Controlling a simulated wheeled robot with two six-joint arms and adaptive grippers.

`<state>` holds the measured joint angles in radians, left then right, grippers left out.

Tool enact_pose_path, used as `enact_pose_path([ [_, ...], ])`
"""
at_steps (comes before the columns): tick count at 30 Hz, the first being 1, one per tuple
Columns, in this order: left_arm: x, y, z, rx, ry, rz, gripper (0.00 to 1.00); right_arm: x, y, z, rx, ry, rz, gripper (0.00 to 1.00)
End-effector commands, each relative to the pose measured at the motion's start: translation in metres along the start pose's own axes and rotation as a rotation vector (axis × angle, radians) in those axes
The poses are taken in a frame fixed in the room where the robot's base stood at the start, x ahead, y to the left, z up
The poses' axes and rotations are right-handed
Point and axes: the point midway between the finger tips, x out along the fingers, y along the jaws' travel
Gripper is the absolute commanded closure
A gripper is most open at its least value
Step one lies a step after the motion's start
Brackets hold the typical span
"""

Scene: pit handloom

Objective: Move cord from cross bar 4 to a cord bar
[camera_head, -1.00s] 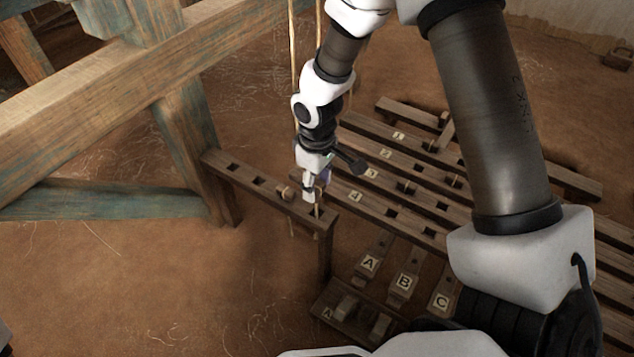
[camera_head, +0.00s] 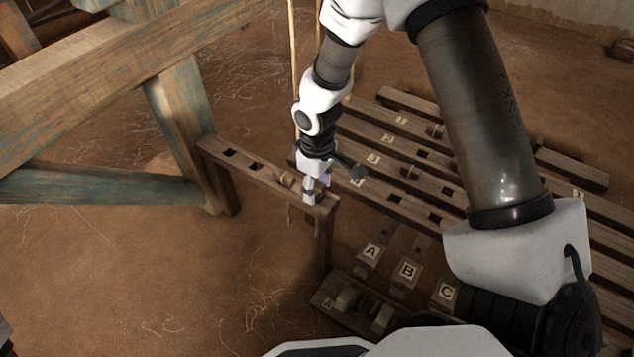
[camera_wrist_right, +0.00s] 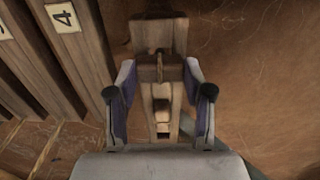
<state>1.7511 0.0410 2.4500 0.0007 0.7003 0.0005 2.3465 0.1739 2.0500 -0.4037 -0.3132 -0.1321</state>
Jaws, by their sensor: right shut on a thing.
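The cord bar (camera_head: 250,170) is a raised wooden bar with square holes, beside the blue-worn frame. My right gripper (camera_head: 313,195) is at its near end, low over the top face. In the right wrist view this gripper (camera_wrist_right: 160,70) is shut on a small wooden toggle (camera_wrist_right: 160,73), directly above the bar (camera_wrist_right: 160,32). Whether the toggle touches the bar is unclear. Another toggle (camera_head: 286,180) sits on the bar just left of the gripper. Cross bar 4 (camera_head: 395,205) lies to the right, its label partly hidden; it also shows in the wrist view (camera_wrist_right: 75,50). My left gripper is out of view.
Thin cords (camera_head: 294,60) hang from above beside my right arm. Several parallel cross bars (camera_head: 450,165) lie to the right, partly behind my arm. Lettered treadles A (camera_head: 371,252), B (camera_head: 407,270) and C (camera_head: 446,292) are in front. Bare earth (camera_head: 150,260) is open at left.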

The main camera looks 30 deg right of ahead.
Motion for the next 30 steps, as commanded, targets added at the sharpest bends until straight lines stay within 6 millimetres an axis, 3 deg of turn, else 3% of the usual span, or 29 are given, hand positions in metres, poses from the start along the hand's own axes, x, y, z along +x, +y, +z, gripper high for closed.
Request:
enact_pose_path([
  [11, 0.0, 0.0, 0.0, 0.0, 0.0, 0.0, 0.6, 0.0, 0.0, 0.0, 0.0, 0.0, 0.0, 0.75],
  [12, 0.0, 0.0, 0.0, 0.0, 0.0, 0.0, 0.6, 0.0, 0.0, 0.0, 0.0, 0.0, 0.0, 0.35],
  [13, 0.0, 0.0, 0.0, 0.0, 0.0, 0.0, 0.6, 0.0, 0.0, 0.0, 0.0, 0.0, 0.0, 0.24],
  [14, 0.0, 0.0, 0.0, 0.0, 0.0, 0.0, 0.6, 0.0, 0.0, 0.0, 0.0, 0.0, 0.0, 0.2],
  [24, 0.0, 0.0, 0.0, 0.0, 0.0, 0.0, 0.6, -0.003, 0.0, 0.0, 0.0, 0.001, 0.0, 0.2],
  [30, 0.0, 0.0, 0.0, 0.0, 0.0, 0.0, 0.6, -0.036, 0.0, -0.001, 0.001, 0.005, 0.002, 0.2],
])
